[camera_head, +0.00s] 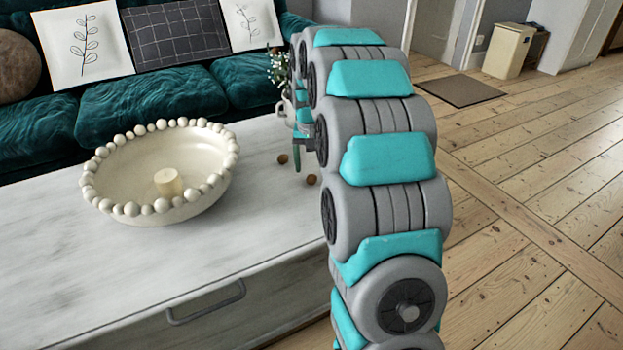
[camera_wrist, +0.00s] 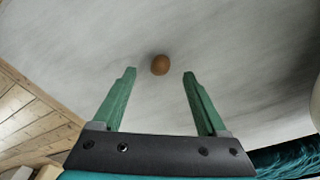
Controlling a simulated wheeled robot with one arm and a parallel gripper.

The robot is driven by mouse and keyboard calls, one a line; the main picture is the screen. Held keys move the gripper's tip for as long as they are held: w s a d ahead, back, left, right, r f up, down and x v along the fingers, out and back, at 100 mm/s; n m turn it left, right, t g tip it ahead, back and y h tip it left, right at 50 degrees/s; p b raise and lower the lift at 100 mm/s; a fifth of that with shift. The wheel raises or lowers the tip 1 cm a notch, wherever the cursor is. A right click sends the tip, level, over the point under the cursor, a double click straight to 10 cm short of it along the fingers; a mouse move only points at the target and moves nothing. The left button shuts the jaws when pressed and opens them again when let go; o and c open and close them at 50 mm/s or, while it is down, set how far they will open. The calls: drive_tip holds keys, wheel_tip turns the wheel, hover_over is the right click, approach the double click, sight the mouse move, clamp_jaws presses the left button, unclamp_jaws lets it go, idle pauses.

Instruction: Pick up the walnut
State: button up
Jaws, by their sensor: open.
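Two small round brown things lie on the white table (camera_head: 150,262) in the head view, one (camera_head: 283,159) left of my gripper (camera_head: 297,155) and one (camera_head: 311,180) just nearer the camera. They look like walnuts, but are too small there to tell apart. In the wrist view one brown walnut-like ball (camera_wrist: 160,65) lies on the pale tabletop, centred just beyond the tips of my gripper (camera_wrist: 160,75). The two green fingers are apart with nothing between them. I cannot tell which of the two brown things this is.
A cream bowl with a beaded rim (camera_head: 205,192) stands on the table to the left, with a small cylinder (camera_head: 169,182) in it. A flower vase (camera_head: 279,72) is partly hidden behind my arm. A teal sofa (camera_head: 150,104) stands behind the table.

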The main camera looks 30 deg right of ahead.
sight(312, 174)
drive_tip(key=f, duration=0.3)
drive_tip(key=shift+w+d+f, duration=0.15)
drive_tip(key=shift+w+f, duration=0.05)
drive_tip(key=shift+f, duration=0.2)
drive_tip(key=shift+c, duration=0.3)
clamp_jaws()
